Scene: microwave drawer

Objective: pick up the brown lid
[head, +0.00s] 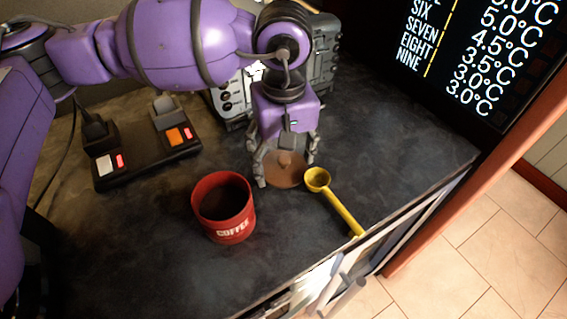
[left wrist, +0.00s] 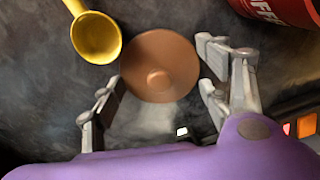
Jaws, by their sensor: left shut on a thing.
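The brown lid (head: 287,175) is a round disc with a small knob on top. It is low at the dark counter, and I cannot tell whether it touches the surface. My left gripper (head: 285,168) points down over it, with one finger on each side, shut on it. In the left wrist view the lid (left wrist: 158,60) shows knob side up between the grey fingers (left wrist: 158,88) of my left gripper. The exact contact is hard to see. My right gripper is not in view.
A yellow scoop (head: 318,180) lies just right of the lid. A red coffee can (head: 225,208) stands open to the left in front. A black switch box (head: 150,158) and a grey machine (head: 325,50) stand behind. The counter's front-left area is clear.

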